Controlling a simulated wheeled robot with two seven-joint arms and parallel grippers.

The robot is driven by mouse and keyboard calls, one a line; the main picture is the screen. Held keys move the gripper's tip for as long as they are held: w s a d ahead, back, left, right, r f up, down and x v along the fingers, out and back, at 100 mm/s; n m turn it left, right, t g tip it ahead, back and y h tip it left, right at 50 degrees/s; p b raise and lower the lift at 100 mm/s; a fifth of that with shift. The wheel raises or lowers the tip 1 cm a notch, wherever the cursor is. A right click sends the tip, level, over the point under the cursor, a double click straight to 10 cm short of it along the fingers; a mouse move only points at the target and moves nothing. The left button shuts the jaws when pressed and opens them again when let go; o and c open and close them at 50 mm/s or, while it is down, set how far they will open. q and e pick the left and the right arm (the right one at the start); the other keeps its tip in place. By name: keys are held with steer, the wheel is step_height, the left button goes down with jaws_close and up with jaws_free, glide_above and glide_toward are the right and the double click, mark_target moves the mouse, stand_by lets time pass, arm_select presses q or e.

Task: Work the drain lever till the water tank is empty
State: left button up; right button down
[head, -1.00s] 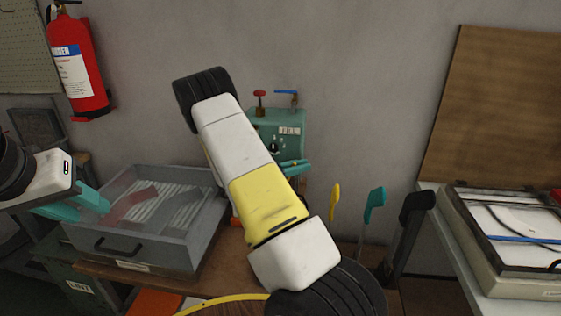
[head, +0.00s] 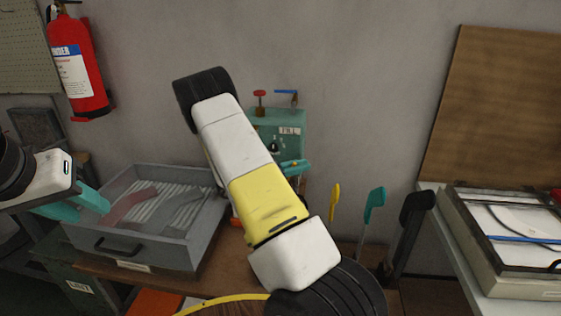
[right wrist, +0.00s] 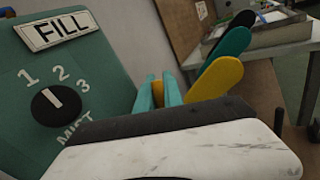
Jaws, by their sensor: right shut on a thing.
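A green box (head: 291,117) with a FILL plate stands against the wall, partly hidden by my right arm. In the right wrist view its FILL plate (right wrist: 58,29) and black dial (right wrist: 55,102) show close up. My right gripper (head: 295,166) is beside the box, its teal fingers shut on a small yellow piece (right wrist: 158,93), seemingly a lever. My left gripper (head: 75,205) is at the left, its teal fingers apart, above the near left part of a grey tank (head: 150,253). A pinkish sock (head: 132,202) and a grey sock lie inside. I cannot tell its water level.
A red handle (head: 259,98) and a blue handle (head: 286,92) top the green box. Yellow (head: 335,200), teal (head: 374,203) and black (head: 415,208) upright pieces stand to its right. A light table (head: 455,255) with a framed tray is at the right.

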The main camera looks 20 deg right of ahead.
stand_by(0.7)
step_height(320, 180, down, 8)
steer(key=m+t+y, duration=0.1)
steer(key=m+y, duration=0.1)
steer(key=y, duration=0.3)
steer(key=s+d+m+t+y, duration=0.1)
steer(key=m+t+y, duration=0.1)
steer(key=y, duration=0.4)
steer(key=shift+d+r+m+y, duration=0.25)
steer(key=shift+d+m+y, duration=0.05)
steer(key=shift+m, duration=0.4)
steer(key=c, duration=1.5)
jaws_free()
steer(key=v, duration=0.7)
steer(key=shift+s+a+r, duration=0.2)
steer(key=shift+s+r, duration=0.05)
steer(key=shift+r, duration=0.05)
